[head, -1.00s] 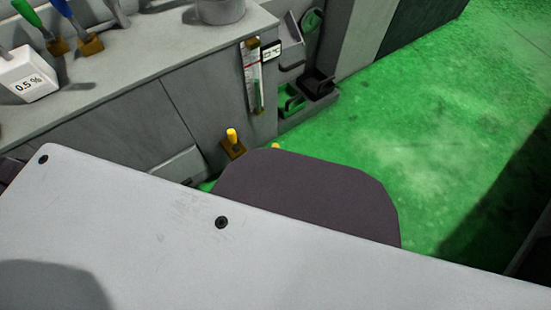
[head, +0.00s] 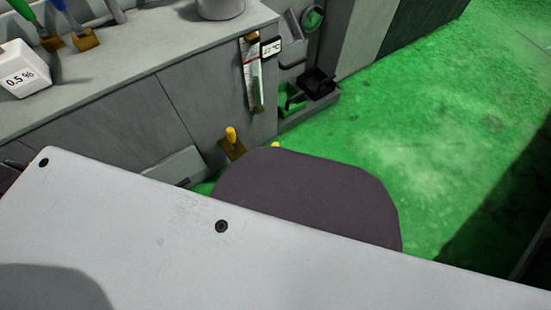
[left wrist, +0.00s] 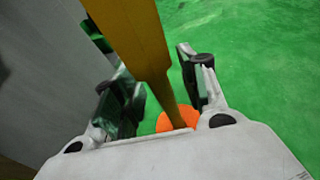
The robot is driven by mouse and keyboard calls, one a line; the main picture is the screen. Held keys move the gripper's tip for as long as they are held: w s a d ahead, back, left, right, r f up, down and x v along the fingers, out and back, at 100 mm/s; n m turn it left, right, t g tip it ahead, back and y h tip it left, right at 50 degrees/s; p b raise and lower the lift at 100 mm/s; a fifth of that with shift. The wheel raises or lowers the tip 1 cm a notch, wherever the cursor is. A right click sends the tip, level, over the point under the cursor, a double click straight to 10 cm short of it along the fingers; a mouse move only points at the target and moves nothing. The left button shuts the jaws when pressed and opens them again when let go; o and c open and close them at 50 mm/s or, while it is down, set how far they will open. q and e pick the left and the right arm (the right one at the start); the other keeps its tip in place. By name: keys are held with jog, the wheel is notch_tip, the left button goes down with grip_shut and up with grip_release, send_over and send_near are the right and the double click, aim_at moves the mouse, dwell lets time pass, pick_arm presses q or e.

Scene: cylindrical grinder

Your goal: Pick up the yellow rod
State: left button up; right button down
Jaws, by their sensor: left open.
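In the left wrist view a long yellow rod (left wrist: 137,35) runs from the top edge down towards the wrist, between the two fingers of my left gripper (left wrist: 146,68). The gripper is open, with a finger on either side of the rod; I cannot tell whether either touches it. A round orange part (left wrist: 164,123) shows at the rod's lower end. In the head view a short yellow end (head: 231,135) stands up from a brown bracket, and a second yellow tip (head: 276,145) shows nearby, mostly hidden. Neither gripper shows in the head view.
A grey machine bench (head: 125,65) crosses the upper left, carrying a white box (head: 22,70) marked 0.5 % and brushes with coloured handles. Open green floor (head: 430,130) lies to the right.

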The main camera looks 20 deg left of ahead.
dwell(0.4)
pick_arm(q)
grip_shut()
